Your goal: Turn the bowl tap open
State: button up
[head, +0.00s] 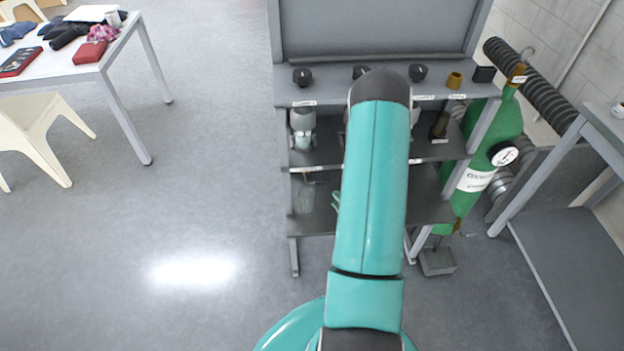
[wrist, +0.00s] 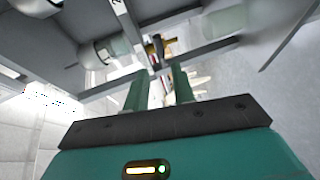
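In the wrist view my gripper (wrist: 160,80) has its two green fingers apart, with nothing between them. A small brass and dark fitting (wrist: 157,46), perhaps the bowl tap, shows just beyond the fingertips; I cannot tell whether they touch it. A clear glass vessel with a grey cap (wrist: 103,50) lies to its left in this view. In the head view my teal arm covers the middle of the rack and hides the gripper. A grey-topped glass vessel (head: 303,128) stands on the middle shelf.
The grey rack (head: 330,157) carries black knobs (head: 302,76) and a brass knob (head: 454,80) along its top ledge. A green gas cylinder with a gauge (head: 490,150) stands at its right. A white table (head: 70,68) is at the far left. The floor left of the rack is clear.

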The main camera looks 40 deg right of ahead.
jog(key=x, duration=1.2)
jog(key=shift+w, duration=0.25)
jog(key=shift+d, duration=0.1)
grip_shut()
